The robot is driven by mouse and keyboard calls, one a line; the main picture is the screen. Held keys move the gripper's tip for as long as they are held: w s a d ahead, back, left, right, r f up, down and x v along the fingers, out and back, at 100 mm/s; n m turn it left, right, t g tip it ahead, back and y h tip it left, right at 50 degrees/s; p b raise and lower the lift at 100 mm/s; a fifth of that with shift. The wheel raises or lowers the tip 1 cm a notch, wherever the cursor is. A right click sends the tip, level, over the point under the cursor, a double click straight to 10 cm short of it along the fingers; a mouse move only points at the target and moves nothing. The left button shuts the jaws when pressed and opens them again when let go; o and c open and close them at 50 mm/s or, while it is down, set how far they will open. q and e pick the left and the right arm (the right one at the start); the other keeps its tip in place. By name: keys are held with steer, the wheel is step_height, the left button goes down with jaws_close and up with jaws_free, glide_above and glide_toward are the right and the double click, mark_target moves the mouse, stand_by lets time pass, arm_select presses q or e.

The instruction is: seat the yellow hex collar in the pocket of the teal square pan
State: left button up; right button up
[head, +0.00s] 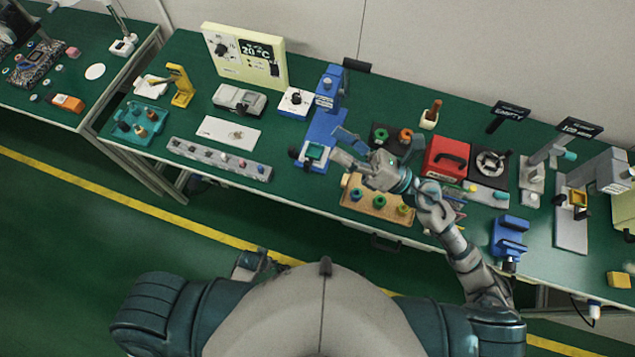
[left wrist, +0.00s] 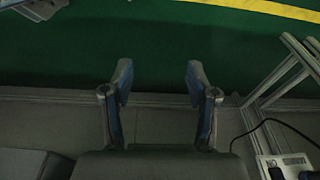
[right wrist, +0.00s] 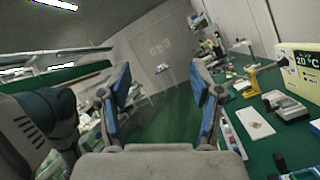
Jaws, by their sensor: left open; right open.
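A small yellow ring-like piece (head: 404,209), which looks like the yellow hex collar, sits at the right end of a wooden tray (head: 376,212). A small square pan with a teal middle (head: 315,152) sits at the foot of the blue press; its pocket is too small to make out. My right gripper (head: 345,148) is open just right of the pan, above the table, with the collar to its lower right. In the right wrist view its fingers (right wrist: 162,85) are apart and empty. My left gripper (left wrist: 158,82) is open and empty, with the floor behind it.
The blue press (head: 328,95) rises beside the pan. A blue and a green piece share the wooden tray. A red case (head: 446,157) stands to the right, and a grey strip with knobs (head: 220,158) to the left. A blue vise-like block (head: 510,238) stands near the front edge.

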steer(key=s+a+f+n+g+h, duration=0.2)
steer(key=s+f+n+g, duration=0.15)
steer(key=n+g, duration=0.35)
steer(key=n+t+h, duration=0.1)
steer(key=n+h, duration=1)
steer(key=h, duration=0.9)
glide_above(404, 208)
step_height(404, 208, down, 15)
step_height(404, 208, down, 11)
steer(key=shift+s+d+r, duration=0.1)
steer(key=shift+s, duration=0.05)
steer(key=shift+f, duration=0.6)
steer(key=f, duration=0.4)
steer(key=shift+s+a+f, duration=0.3)
steer(key=shift+a, duration=0.05)
steer(key=shift+f, duration=0.3)
steer(key=shift+c, duration=0.7)
steer(key=c, duration=0.8)
jaws_close()
arm_select(q)
steer(key=s+a+f, duration=0.1)
steer(key=s+f, duration=0.8)
steer(key=f, duration=0.4)
steer(key=shift+f+g, duration=0.4)
